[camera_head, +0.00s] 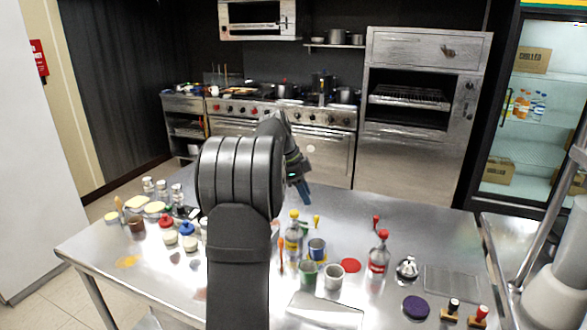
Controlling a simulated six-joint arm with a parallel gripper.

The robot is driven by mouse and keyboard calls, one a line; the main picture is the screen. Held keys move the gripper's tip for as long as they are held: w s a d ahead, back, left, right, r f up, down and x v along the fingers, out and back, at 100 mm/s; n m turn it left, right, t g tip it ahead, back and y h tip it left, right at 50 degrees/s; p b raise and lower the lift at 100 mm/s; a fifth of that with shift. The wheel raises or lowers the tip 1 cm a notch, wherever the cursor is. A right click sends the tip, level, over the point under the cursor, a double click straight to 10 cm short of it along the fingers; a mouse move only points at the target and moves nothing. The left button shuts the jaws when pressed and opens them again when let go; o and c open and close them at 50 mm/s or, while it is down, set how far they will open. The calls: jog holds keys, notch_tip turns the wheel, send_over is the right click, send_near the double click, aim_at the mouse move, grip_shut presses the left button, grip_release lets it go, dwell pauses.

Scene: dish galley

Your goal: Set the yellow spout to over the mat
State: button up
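A small yellow spout-like piece (316,221) stands on the steel table, just right of a bottle with a yellow top (293,238). I cannot tell which of the two is the yellow spout. Several flat pieces could be the mat: a round red one (350,265), a round purple one (415,307), a grey ribbed one (451,281) and a pale rectangular one (325,311). My gripper (302,190) is above the table's far part, beyond and above the yellow-topped bottle. Its fingers are small and dark, so their opening is unclear. My arm hides the table's middle.
A red-topped bottle (379,257), a red spout-like piece (376,222), a blue cup (316,249) and pale cups (333,276) crowd the right half. A bell (407,269) and two stamps (479,316) stand farther right. Jars and food fill the left.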

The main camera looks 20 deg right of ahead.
aim_at(316, 217)
jog(key=v, duration=0.9)
jog(key=shift+r, duration=0.1)
jog(key=x, duration=1.7)
jog(key=shift+d, duration=0.1)
jog(key=shift+w+d+n+t, duration=0.4)
jog(key=shift+w+n, duration=0.05)
jog(key=shift+n, duration=0.55)
dwell(1.1)
